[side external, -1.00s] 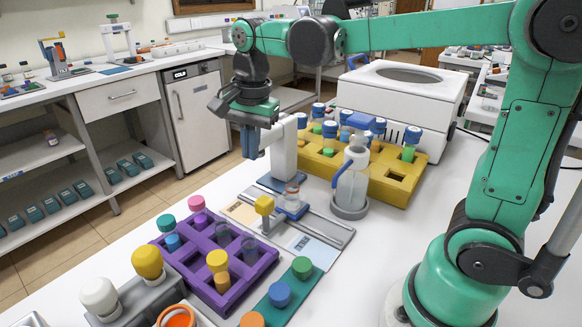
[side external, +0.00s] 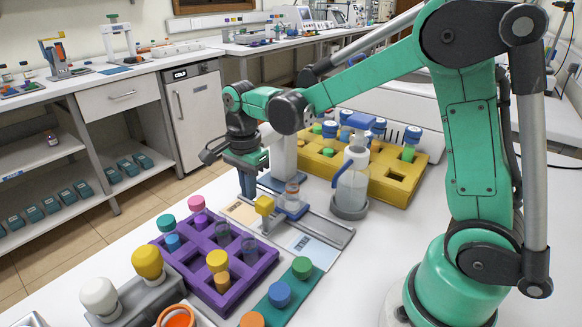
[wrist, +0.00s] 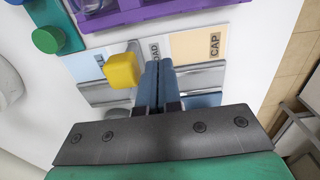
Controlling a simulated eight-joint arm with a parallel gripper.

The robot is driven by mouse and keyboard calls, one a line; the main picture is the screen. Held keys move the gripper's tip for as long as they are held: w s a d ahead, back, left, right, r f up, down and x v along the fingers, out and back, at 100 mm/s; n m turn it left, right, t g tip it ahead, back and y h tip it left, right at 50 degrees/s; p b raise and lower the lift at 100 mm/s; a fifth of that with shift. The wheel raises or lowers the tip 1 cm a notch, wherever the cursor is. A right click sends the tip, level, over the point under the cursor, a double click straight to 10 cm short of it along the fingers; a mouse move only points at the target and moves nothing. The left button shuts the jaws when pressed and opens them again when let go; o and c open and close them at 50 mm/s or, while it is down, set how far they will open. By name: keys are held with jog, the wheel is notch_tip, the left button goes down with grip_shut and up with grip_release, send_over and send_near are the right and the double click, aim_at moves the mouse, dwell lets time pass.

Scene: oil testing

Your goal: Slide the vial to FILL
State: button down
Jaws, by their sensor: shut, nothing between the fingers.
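The clear vial (side external: 292,190) stands upright in a blue holder (side external: 292,208) on the grey slide track (side external: 325,230). A yellow block (side external: 264,205), the slide's handle, sticks out beside the holder; it also shows in the wrist view (wrist: 123,70). My gripper (side external: 250,190) is shut and empty, pointing down, left of the yellow block and apart from it as far as I can tell. In the wrist view, my fingertips (wrist: 158,66) are just right of the block. There, a label ending in "AD" is partly hidden, and a CAP label (wrist: 215,43) is to the right. The vial is hidden in the wrist view.
A purple rack (side external: 255,270) with several capped vials stands in front of the track. A teal strip (side external: 300,290) with coloured knobs lies at front.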

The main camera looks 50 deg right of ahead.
jog(key=shift+f, duration=0.45)
jog(key=shift+s, duration=0.1)
jog(key=s, duration=0.6)
jog(key=shift+s, duration=0.4)
dwell(0.5)
jog(key=shift+s, duration=0.1)
notch_tip(320, 180, up, 8)
jog(key=s, duration=0.2)
jog(key=shift+f, duration=0.2)
dwell(1.6)
